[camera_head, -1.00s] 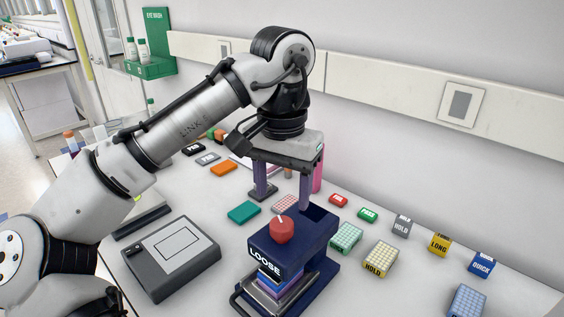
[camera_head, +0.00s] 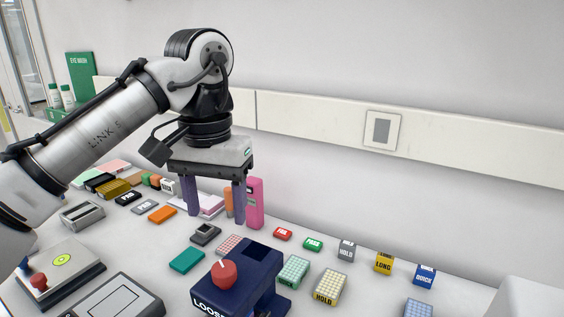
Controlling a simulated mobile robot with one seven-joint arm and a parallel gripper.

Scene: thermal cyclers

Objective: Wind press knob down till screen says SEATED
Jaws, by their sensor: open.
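The press is a dark blue frame (camera_head: 262,268) at the lower middle of the view. Its red knob (camera_head: 223,274) sits on top with a white pointer line. The screen (camera_head: 205,304) on its front is partly cut off by the bottom edge, and the part in view reads "LOOS". My gripper (camera_head: 213,212) is open and empty, with its two purple fingers pointing down. It is above and behind the knob in the picture, apart from it.
A teal block (camera_head: 187,260) lies left of the press. A green rack (camera_head: 293,271) and a yellow HOLD rack (camera_head: 330,287) stand close on its right. A tall pink device (camera_head: 254,203) stands behind my gripper. A grey device (camera_head: 118,300) is at the lower left.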

